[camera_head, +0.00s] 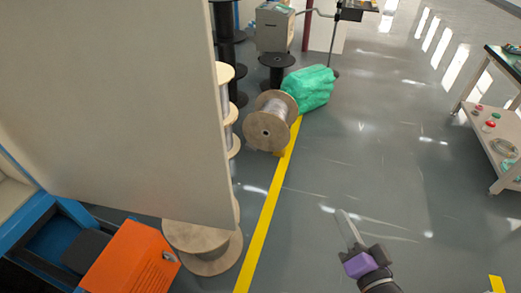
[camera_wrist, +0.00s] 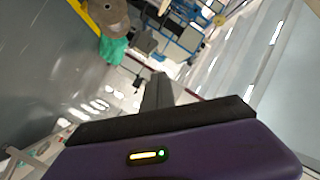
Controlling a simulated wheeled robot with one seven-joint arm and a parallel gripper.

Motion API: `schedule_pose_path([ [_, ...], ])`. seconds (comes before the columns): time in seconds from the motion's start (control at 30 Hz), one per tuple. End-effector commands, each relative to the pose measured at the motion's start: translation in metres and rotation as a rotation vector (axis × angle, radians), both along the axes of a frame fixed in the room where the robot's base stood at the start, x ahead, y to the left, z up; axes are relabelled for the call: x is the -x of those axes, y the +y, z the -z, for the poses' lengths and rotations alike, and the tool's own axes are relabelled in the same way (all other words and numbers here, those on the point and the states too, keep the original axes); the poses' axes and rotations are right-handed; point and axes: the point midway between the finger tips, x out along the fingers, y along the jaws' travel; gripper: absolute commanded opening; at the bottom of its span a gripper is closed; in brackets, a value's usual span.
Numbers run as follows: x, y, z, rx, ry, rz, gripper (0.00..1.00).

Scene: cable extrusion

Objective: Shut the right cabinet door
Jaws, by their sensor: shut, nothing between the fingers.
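A large beige cabinet door panel (camera_head: 110,100) fills the left of the head view and stands swung out. Its free edge runs down near the wooden spools. Part of the blue cabinet frame (camera_head: 22,228) shows at the lower left. My gripper (camera_head: 342,216) is at the lower right of the head view, over open floor, well to the right of the door and apart from it. Its fingers are shut and empty. In the wrist view the fingers (camera_wrist: 157,92) point away from the purple gripper body. I cannot clearly make out the door there.
An orange box (camera_head: 130,262) sits beside the blue frame. A wooden spool (camera_head: 205,243) stands under the door's lower corner. Another spool (camera_head: 270,122) and a green bag (camera_head: 309,88) lie beyond. A cart (camera_head: 492,135) stands at right. The middle floor is clear.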

Motion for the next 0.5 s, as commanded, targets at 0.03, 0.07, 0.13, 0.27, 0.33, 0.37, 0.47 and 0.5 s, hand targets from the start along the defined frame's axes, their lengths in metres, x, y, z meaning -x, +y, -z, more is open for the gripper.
schedule_pose_path([
  [0.03,-0.021,0.005,-0.015,-0.062,-0.002,-0.033,0.0],
  [0.07,-0.032,0.01,-0.02,-0.105,0.005,-0.058,0.0],
  [0.13,-0.055,0.023,-0.035,-0.205,0.024,-0.129,0.0],
  [0.27,-0.088,0.054,-0.068,-0.394,0.077,-0.3,0.0],
  [0.33,-0.098,0.074,-0.089,-0.492,0.115,-0.413,0.0],
  [0.37,-0.099,0.082,-0.098,-0.531,0.137,-0.464,0.0],
  [0.47,-0.094,0.107,-0.118,-0.64,0.214,-0.623,0.0],
  [0.5,-0.09,0.114,-0.122,-0.67,0.242,-0.673,0.0],
])
